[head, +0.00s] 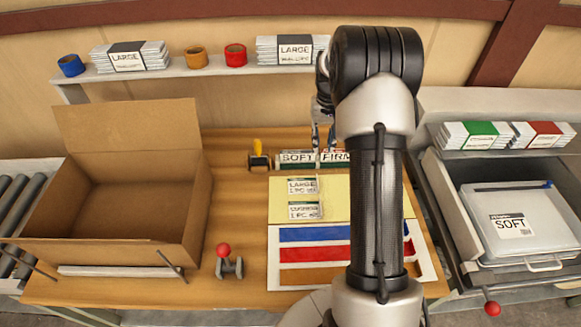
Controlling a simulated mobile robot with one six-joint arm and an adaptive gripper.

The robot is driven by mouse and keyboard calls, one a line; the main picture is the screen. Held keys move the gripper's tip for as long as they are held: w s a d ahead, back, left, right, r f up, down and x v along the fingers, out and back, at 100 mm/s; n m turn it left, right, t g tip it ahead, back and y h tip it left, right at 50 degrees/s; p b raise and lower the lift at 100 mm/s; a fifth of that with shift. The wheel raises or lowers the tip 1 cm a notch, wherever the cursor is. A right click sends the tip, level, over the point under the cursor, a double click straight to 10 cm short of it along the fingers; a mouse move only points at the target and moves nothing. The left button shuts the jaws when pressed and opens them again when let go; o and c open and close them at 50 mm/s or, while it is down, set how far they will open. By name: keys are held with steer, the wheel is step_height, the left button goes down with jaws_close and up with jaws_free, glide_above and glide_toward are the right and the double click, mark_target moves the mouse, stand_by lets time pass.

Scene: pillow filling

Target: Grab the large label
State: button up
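A white label reading LARGE (302,187) lies flat on the upper part of a yellow sheet (334,203) on the wooden table. A second white label (305,211), with print too small to read surely, lies just below it. My gripper (322,133) hangs behind my arm at the back of the table, above the boxes marked SOFT (297,159) and FIRM (334,159). It is farther back than the LARGE label and apart from it. My arm hides part of the gripper, so its opening is unclear.
An open cardboard box (120,210) stands on the left. A red-knobbed tool (228,262) and a board with blue, red and orange strips (310,254) lie in front. The back shelf (215,70) holds packs and tape rolls. A clear SOFT bag (520,225) lies at right.

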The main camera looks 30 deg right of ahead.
steer(key=b, duration=0.3)
glide_above(317, 184)
steer(key=f, duration=1.2)
steer(key=shift+d+f, duration=0.2)
steer(key=shift+d, duration=0.05)
steer(key=shift+w+a+f+b, duration=0.1)
steer(key=shift+f+b, duration=0.55)
steer(key=shift+f, duration=0.75)
steer(key=shift+a+f+b, duration=0.1)
steer(key=shift+f+b, duration=0.5)
steer(key=shift+f, duration=0.75)
steer(key=shift+r, duration=0.1)
jaws_close()
